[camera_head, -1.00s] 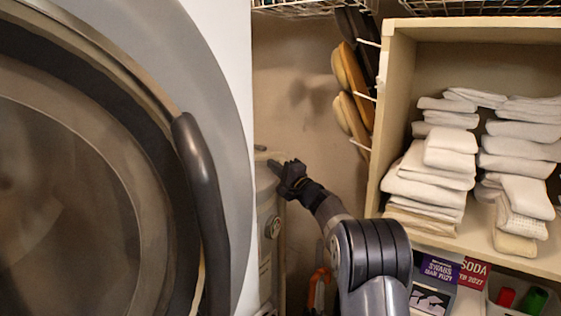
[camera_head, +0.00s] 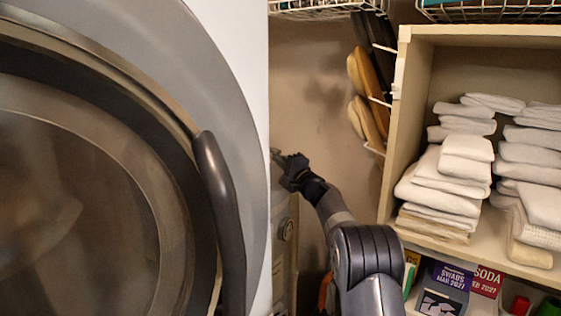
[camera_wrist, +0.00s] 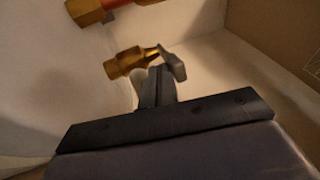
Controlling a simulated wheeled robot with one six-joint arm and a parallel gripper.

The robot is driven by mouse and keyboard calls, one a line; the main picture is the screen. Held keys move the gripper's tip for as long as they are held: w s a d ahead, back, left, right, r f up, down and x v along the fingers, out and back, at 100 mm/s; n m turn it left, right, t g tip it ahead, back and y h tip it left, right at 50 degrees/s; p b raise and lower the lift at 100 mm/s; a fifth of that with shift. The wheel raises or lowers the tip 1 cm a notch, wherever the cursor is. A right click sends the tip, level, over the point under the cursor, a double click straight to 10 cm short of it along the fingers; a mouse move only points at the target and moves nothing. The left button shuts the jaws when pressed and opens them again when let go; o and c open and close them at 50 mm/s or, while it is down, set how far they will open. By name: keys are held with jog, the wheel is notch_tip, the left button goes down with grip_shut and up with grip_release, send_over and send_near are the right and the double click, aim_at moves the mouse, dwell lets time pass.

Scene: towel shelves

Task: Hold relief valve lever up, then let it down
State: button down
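The relief valve is a brass fitting (camera_wrist: 128,63) in the wrist view, just beyond my fingertips. Its small grey lever (camera_wrist: 172,62) tilts beside the brass body, right at the tips of my fingers. It overlaps them in the picture, and whether they touch is unclear. My gripper (camera_wrist: 158,88) looks shut, with its fingers together as one narrow block. In the head view my gripper (camera_head: 287,166) is above the pale tank (camera_head: 283,250), close to the machine's edge. The valve cannot be made out there.
A large round-doored machine (camera_head: 258,60) with a dark handle (camera_head: 222,210) fills the left and hides part of the tank. Wooden utensils (camera_head: 368,90) hang on the wall. The shelf unit (camera_head: 400,110) with folded towels (camera_head: 445,180) stands right. A red-and-brass part (camera_wrist: 92,10) is above the valve.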

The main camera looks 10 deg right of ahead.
aim_at(276, 149)
jog(key=shift+w+a+r+p, duration=0.3)
jog(key=shift+a+r+p, duration=0.05)
jog(key=shift+r+p, duration=0.15)
jog(key=shift+w+a+r+p, duration=0.15)
jog(key=shift+r+p, duration=0.35)
jog(key=shift+r, duration=0.35)
jog(key=shift+w+d+r+p, duration=0.15)
jog(key=shift+r+p, duration=0.35)
jog(key=shift+r, duration=0.3)
jog(key=shift+f, duration=0.1)
dwell(4.1)
